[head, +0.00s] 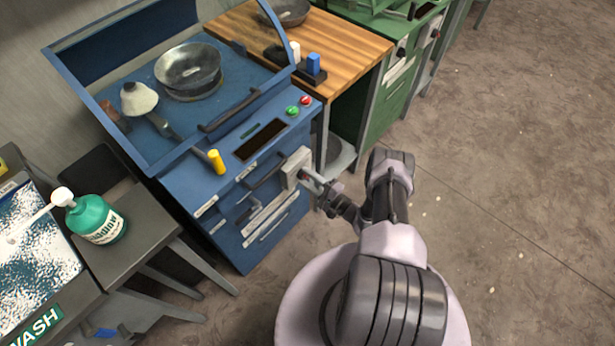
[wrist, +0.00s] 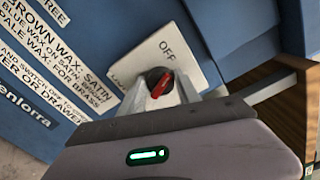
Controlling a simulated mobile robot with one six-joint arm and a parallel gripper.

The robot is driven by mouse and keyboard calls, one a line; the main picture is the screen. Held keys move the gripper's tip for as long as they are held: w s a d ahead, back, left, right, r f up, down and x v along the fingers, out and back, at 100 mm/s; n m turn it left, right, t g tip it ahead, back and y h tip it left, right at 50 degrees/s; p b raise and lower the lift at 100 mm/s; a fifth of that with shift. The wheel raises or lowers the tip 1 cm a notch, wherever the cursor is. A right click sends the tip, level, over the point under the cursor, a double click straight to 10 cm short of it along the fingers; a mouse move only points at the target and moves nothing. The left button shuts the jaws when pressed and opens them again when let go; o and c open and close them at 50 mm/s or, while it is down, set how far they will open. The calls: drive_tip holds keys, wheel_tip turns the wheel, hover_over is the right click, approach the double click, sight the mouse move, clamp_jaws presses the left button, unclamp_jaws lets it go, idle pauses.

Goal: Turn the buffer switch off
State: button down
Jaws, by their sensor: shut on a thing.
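The buffer switch is a light grey box (head: 296,170) on the front of the blue buffer cabinet (head: 225,190). In the wrist view its plate (wrist: 193,58) reads OFF at the top, with another partly hidden label at the left. Its black knob with a red pointer (wrist: 160,84) sits below OFF. The pointer is slanted, its upper end leaning up and right, roughly towards OFF; I cannot tell the exact setting. My gripper (wrist: 160,92) is shut on the knob, one finger on each side. In the head view my gripper (head: 311,181) is at the box's right side.
A wooden bench (head: 300,40) stands behind. Open floor lies to the right.

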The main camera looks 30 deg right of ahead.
drive_tip(key=shift+f+n+p, duration=0.1)
drive_tip(key=shift+n+p, duration=0.45)
drive_tip(key=shift+n, duration=1.45)
drive_tip(key=c, duration=0.9)
unclamp_jaws()
drive_tip(key=shift+s, duration=0.1)
drive_tip(key=p+v, duration=0.2)
drive_tip(key=v, duration=1.5)
drive_tip(key=shift+s, duration=0.1)
